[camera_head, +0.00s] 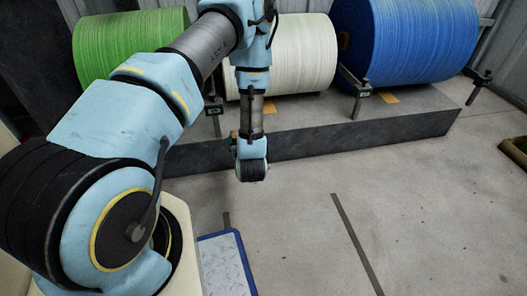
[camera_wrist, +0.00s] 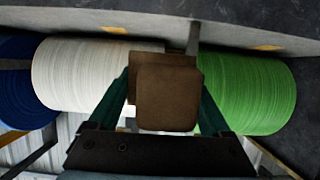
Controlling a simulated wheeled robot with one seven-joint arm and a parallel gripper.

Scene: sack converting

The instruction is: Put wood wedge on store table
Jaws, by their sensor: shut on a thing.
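The wood wedge, a brown block (camera_wrist: 168,97), is between the green fingers of my gripper (camera_wrist: 164,88) in the wrist view. My gripper is shut on it and holds it in the air. In the head view my gripper (camera_head: 234,139) is mostly hidden behind my wrist, and the wedge cannot be made out there. I cannot identify the store table in either view.
Large green (camera_head: 125,40), white (camera_head: 300,55) and blue (camera_head: 420,40) rolls lie on racks behind a low dark ledge (camera_head: 350,137). A blue-edged grey panel (camera_head: 225,265) is at the bottom. A dark bin (camera_head: 514,151) stands far right. Floor at centre right is clear.

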